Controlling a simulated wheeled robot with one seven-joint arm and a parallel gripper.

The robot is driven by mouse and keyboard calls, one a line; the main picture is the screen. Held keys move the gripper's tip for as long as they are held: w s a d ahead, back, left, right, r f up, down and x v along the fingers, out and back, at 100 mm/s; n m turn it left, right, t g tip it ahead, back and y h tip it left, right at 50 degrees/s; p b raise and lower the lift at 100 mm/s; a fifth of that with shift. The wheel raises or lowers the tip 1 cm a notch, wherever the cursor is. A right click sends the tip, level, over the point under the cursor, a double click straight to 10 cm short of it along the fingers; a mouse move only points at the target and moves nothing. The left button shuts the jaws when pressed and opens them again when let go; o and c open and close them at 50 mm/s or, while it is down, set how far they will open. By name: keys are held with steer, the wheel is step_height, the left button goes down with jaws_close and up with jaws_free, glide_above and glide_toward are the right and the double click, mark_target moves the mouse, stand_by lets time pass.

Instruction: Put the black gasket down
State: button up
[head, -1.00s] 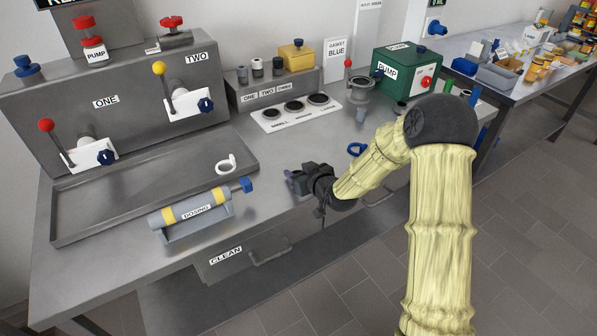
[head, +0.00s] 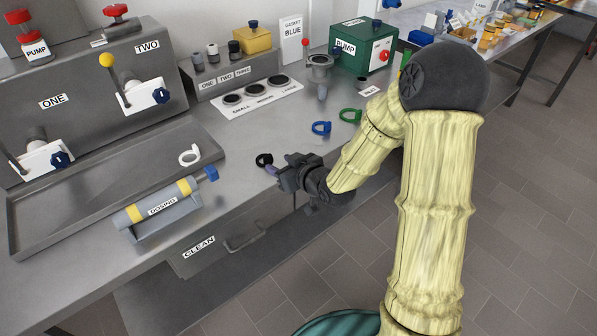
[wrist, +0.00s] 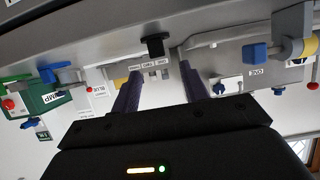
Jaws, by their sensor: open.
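The black gasket (head: 264,160) rests on the grey bench near its front edge, left of my gripper. My gripper (head: 277,170) is open, its purple fingers low over the bench and pointing at the gasket. In the wrist view, the black gasket (wrist: 155,45) appears just beyond the gap between the fingertips (wrist: 160,72), apart from both fingers. Part of the fingers is hidden behind the gripper body in the head view.
A blue gasket (head: 321,128) and a green gasket (head: 350,115) lie behind my gripper. A white gasket (head: 189,155) lies in the grey tray (head: 95,172). The dosing cylinder (head: 160,206) stands to the left. Bare bench lies between it and my gripper.

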steer(key=v, duration=0.7)
steer(key=shift+s, duration=0.1)
steer(key=s+d+f+m+g+h, duration=0.35)
steer(key=s+d+h, duration=0.2)
steer(key=d, duration=0.25)
steer(key=s+d+r+m+g+h, duration=0.2)
steer(key=s+g, duration=0.3)
steer(key=s, duration=0.4)
steer(key=shift+s+d+m, duration=0.2)
steer(key=shift+s+m, duration=0.1)
steer(key=shift+m, duration=0.35)
steer(key=shift+o, duration=0.4)
